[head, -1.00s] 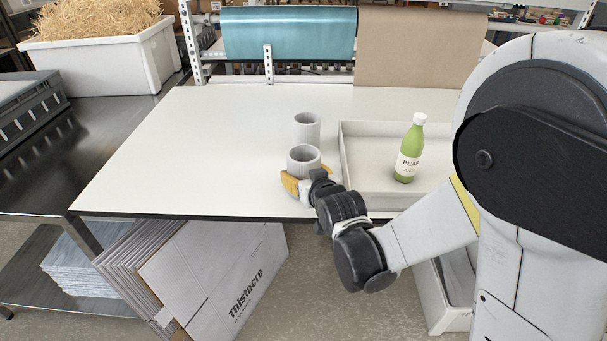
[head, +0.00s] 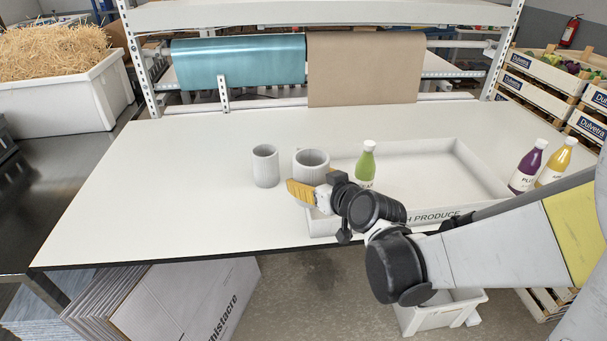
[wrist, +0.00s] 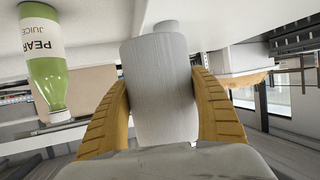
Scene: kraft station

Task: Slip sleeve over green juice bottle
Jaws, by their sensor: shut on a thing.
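My gripper (head: 308,192) is shut on a light grey sleeve (head: 311,163), an open-topped tube, and holds it near the front left corner of the shallow tray. In the wrist view the held sleeve (wrist: 159,95) fills the middle, between the yellow fingers. The green juice bottle (head: 365,165) with a white cap stands upright in the tray, just right of the held sleeve and apart from it. Its lower part is hidden behind my gripper. In the wrist view the green bottle (wrist: 45,75) shows its PEAR label at the left, upside down.
A second grey sleeve (head: 265,167) stands on the white table (head: 170,175) left of the held one. The white tray (head: 484,180) has free room on its right. A purple bottle (head: 525,170) and a yellow bottle (head: 556,163) stand at the right. The table's left side is clear.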

